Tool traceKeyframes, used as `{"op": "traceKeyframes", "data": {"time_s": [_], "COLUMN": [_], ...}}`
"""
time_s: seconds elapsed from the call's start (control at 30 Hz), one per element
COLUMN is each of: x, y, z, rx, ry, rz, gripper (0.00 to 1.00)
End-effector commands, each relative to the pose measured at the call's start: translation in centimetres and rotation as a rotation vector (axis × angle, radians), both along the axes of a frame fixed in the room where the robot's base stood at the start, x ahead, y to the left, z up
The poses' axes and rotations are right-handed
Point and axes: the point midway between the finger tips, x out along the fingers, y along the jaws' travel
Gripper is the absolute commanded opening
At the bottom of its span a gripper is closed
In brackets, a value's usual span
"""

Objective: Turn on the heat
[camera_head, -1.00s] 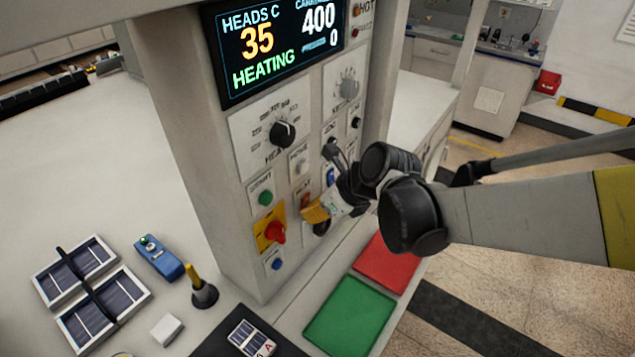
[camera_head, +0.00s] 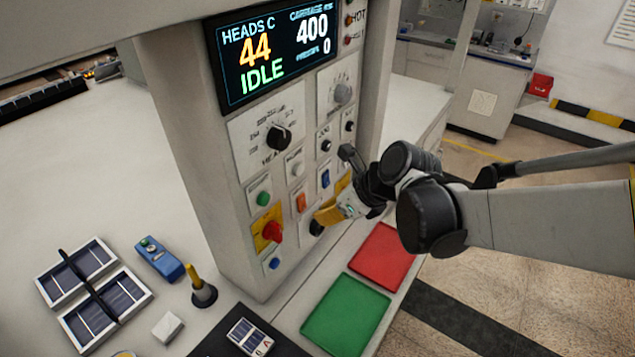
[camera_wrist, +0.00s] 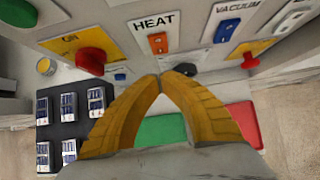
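The control panel's HEAT rocker switch (camera_wrist: 158,42) is orange and sits under the HEAT label in the wrist view. It also shows in the head view (camera_head: 301,202); which way it is tipped is unclear. The display (camera_head: 275,50) reads "HEADS C 44" and "IDLE". The heat dial (camera_head: 279,137) is black, on the panel above the switch. My gripper (camera_wrist: 161,76) has yellow fingers with the tips together and nothing between them. In the head view my gripper (camera_head: 328,214) is right of and slightly below the orange switch, apparently apart from it.
A red mushroom button (camera_head: 272,232) on a yellow plate and a green button (camera_head: 263,198) are left of the switch. A blue rocker (camera_head: 325,178) is to its right. Green (camera_head: 345,314) and red (camera_head: 381,254) trays lie below the panel.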

Motion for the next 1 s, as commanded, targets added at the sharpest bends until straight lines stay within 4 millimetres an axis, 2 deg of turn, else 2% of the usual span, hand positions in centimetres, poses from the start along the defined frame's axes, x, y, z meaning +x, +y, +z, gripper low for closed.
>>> {"op": "traceKeyframes", "data": {"time_s": [0.03,0.1,0.4,0.6,1.0], "x": [-0.5,-1.1,-2.7,-3.0,-3.5], "y": [-0.7,-1.6,-4.4,-4.9,-4.5], "z": [1.4,2.8,6.8,7.5,7.3], "rx": [0.000,0.000,0.000,-0.001,-0.001], "ry": [0.000,0.000,0.000,-0.001,0.000], "rz": [-0.002,-0.003,-0.001,0.002,0.016], "gripper": [0.00,0.00,0.00,0.00,0.00]}}
